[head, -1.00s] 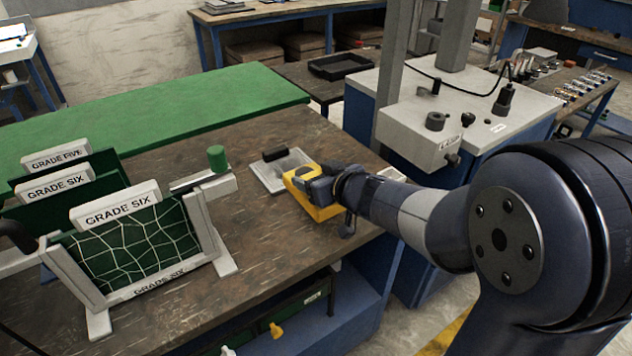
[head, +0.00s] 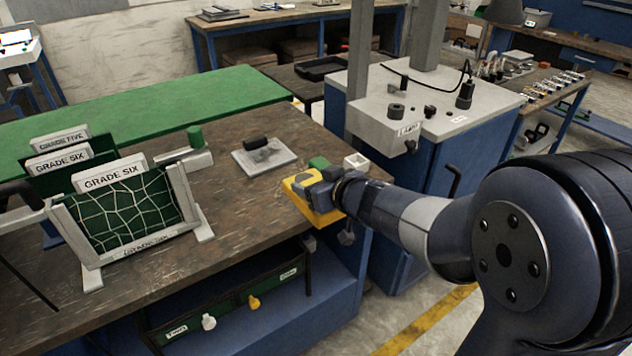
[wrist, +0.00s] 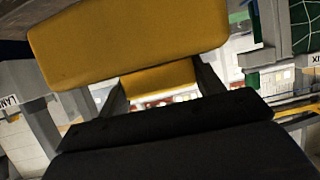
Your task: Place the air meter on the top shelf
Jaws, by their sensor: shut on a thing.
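The yellow air meter (head: 301,196) is in my gripper (head: 318,192), by the right edge of the brown workbench in the head view. I cannot tell whether it touches the bench top. In the wrist view the yellow body (wrist: 130,40) fills the upper left, and the fingers of my gripper (wrist: 158,88) are on either side of a narrower yellow part. My gripper is shut on it. I cannot make out a top shelf for certain in these frames.
On the workbench (head: 235,205) stand a netted rack (head: 125,215) with grade signs and a grey plate with a black handle (head: 264,155). A small green block (head: 318,163) and a white cup (head: 356,162) sit near my gripper. A blue machine cabinet (head: 440,170) stands to the right.

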